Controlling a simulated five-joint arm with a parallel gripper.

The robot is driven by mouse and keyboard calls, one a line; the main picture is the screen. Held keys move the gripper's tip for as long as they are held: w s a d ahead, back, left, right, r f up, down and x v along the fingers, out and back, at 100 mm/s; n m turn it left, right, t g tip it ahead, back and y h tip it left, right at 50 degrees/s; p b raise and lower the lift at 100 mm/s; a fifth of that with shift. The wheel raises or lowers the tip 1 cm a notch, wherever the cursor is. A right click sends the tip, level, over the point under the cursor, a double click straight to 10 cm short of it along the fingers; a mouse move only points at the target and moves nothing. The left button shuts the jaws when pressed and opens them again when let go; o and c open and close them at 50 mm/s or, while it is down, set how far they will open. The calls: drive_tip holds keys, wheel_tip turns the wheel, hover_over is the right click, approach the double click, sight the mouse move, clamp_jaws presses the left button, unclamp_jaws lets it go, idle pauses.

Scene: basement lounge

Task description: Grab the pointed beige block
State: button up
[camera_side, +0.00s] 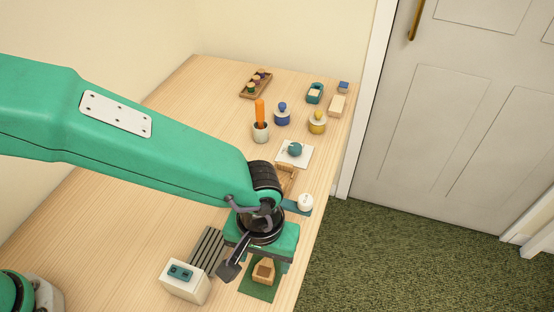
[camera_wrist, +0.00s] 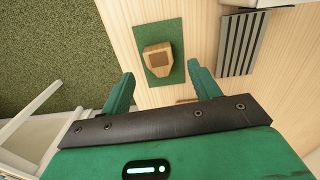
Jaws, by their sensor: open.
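The pointed beige block (camera_side: 264,271) sits on a green mat (camera_side: 251,288) near the front right edge of the table in the side view. It has a darker square on its upper face. In the wrist view the block (camera_wrist: 158,60) rests on the green mat (camera_wrist: 170,28), beyond my fingertips and roughly centred between them. My gripper (camera_wrist: 162,88) is open and empty, with its two green fingers wide apart. In the side view my gripper (camera_side: 262,240) is above and just behind the block, and its fingers are mostly hidden.
A white round item (camera_side: 305,202) is behind my gripper. Jars, a cup and trays stand farther back. The table edge is close on the right.

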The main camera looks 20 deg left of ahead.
sight(265, 268)
drive_tip(key=shift+f, duration=1.95)
drive_tip(key=shift+c, duration=0.4)
drive_tip(key=c, duration=1)
